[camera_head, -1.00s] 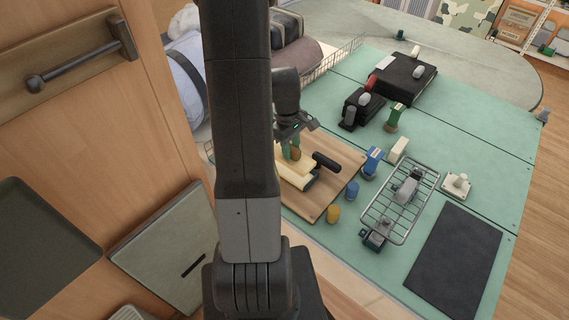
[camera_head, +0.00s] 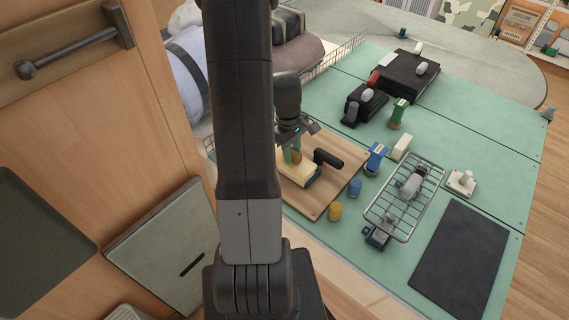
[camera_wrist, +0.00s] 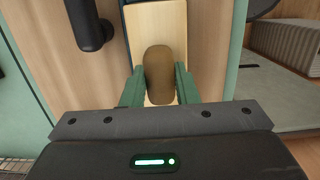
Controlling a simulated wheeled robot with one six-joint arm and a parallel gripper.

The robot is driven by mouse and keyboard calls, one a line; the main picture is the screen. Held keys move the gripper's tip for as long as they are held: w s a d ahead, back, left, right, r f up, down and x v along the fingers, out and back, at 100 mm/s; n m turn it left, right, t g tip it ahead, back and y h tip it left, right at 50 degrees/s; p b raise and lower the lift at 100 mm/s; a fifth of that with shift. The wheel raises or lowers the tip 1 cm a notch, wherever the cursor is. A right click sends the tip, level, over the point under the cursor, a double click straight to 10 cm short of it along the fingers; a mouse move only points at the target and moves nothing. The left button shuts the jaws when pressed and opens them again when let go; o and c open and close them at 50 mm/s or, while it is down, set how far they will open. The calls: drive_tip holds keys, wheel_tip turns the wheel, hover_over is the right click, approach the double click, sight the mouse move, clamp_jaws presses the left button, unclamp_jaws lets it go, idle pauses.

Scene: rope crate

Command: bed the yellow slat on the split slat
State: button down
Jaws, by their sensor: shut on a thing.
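My gripper (camera_wrist: 159,85) is shut with its green fingers on either side of an ochre, rounded knob (camera_wrist: 159,62). The knob stands over a pale yellow slat (camera_wrist: 158,17), which runs away from me in the wrist view. In the head view the pale slat (camera_head: 300,173) is low over a wooden board, with my gripper (camera_head: 292,155) above it. Whether knob and slat are one piece is unclear. I cannot make out the split slat apart from the pale slat; a dark blue edge shows at the slat's far end in the wrist view.
A black handle (camera_head: 327,158) stands close beside the slat on the wooden board (camera_head: 346,178). A wire rack (camera_head: 405,200) and dark mat (camera_head: 460,252) lie farther right.

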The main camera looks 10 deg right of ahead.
drive_tip(key=shift+f+b, duration=0.8)
drive_tip(key=shift+f, duration=0.15)
idle(1.1)
drive_tip(key=c, duration=1.1)
unclamp_jaws()
drive_tip(key=shift+o, duration=0.2)
wheel_tip(320, 180, up, 14)
drive_tip(key=w+a, duration=0.1)
drive_tip(key=shift+w+f, duration=0.15)
drive_tip(key=f, duration=0.4)
drive_tip(key=s+f, duration=0.1)
drive_tip(key=f, duration=0.4)
drive_tip(key=d+f, duration=0.1)
drive_tip(key=f, duration=0.3)
drive_tip(key=shift+s+f, duration=0.15)
drive_tip(key=shift+f, duration=0.2)
drive_tip(key=shift+r, duration=0.15)
